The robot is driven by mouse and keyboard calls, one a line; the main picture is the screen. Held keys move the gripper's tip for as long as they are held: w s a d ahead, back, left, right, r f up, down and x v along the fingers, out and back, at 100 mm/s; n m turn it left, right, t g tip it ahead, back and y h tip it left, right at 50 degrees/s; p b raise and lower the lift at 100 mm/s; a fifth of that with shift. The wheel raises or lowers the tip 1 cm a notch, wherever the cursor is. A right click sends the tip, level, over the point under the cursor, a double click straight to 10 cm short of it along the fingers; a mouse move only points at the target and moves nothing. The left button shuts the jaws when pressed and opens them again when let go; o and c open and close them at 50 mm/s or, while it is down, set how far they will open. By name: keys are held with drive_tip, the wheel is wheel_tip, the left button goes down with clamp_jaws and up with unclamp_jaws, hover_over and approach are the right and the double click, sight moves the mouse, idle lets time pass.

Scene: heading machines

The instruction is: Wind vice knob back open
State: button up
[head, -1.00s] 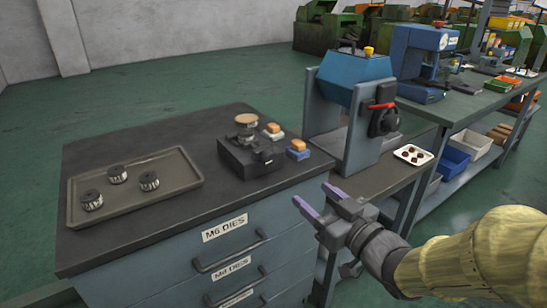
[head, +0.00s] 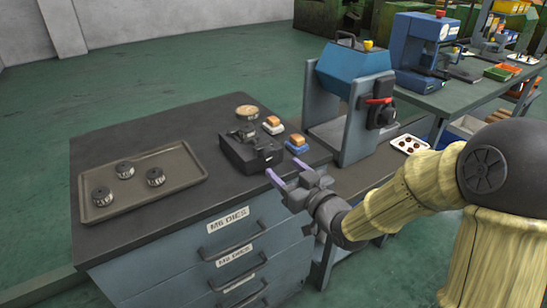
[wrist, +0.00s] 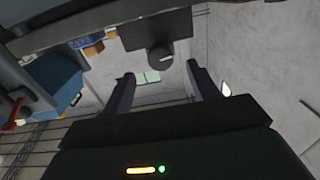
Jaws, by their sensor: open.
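The black vice (head: 240,151) sits on the dark top of the drawer cabinet, near its right front edge. Its round dark knob (wrist: 160,57) shows in the wrist view, on the vice body (wrist: 155,28). In that view the knob lies beyond my fingertips, roughly midway between them and apart from them. My gripper (head: 284,171) is open and empty, its purple-grey fingers pointing at the vice's front from just off the cabinet's edge. Both fingers also show in the wrist view (wrist: 160,78). In the head view the knob is small and hard to make out.
A tray (head: 88,208) with several knurled dies stands at the left of the cabinet top. A blue machine (head: 350,70) stands to the right.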

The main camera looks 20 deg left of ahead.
sight(272, 158)
drive_tip(key=x, duration=0.6)
drive_tip(key=c, duration=1)
